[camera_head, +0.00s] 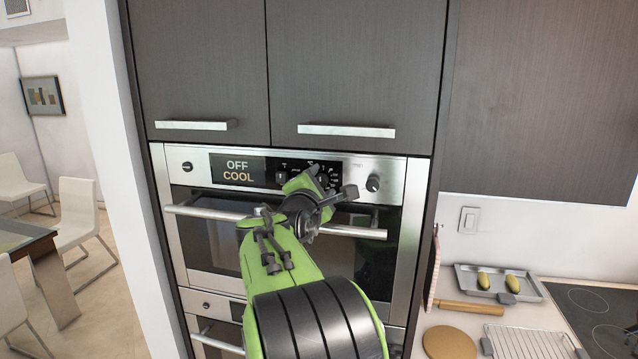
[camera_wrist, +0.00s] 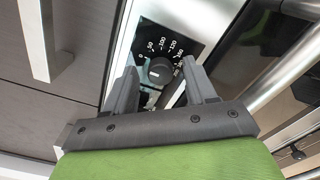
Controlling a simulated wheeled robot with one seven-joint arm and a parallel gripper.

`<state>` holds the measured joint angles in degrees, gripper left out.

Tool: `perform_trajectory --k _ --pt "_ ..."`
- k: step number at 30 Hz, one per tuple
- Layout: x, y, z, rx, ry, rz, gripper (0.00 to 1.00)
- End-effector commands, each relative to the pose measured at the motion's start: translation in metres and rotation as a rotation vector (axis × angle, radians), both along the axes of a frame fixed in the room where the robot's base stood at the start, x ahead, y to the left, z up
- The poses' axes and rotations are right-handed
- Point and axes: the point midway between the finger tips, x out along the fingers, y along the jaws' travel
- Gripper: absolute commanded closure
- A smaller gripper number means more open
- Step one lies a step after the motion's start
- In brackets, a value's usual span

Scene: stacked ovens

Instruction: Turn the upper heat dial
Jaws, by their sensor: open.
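The upper oven (camera_head: 215,240) is built into a dark cabinet wall, with a steel control panel along its top. In the wrist view, a dark round heat dial (camera_wrist: 160,71) with white numbers around it lies between my two fingers, a little beyond them. I cannot tell whether either finger touches it. In the head view, my gripper (camera_head: 331,182) is in front of the panel and partly covers this dial. My gripper (camera_wrist: 159,80) is open and holds nothing. The display (camera_head: 238,170) reads OFF and COOL.
Another knob (camera_head: 373,183) sits on the panel to the right, and one (camera_head: 282,176) to the left. The oven's long bar handle (camera_head: 205,212) runs below the panel, behind my arm. Cabinet handles (camera_head: 346,131) stick out above. A counter with a tray (camera_head: 500,284) is at right.

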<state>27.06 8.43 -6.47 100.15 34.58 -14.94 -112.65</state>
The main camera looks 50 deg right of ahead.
Motion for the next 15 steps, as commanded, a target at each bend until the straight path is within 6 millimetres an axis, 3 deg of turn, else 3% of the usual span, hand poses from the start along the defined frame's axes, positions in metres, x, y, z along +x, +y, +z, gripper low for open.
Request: perform_trajectory --k 1,11,15 --pt "0.0001 0.0003 -0.0005 0.001 0.000 0.001 0.49" --pt "0.0002 0.0006 -0.0006 0.001 0.000 0.001 0.99" --pt "0.0001 0.0007 -0.0007 0.002 -0.003 0.001 1.00"
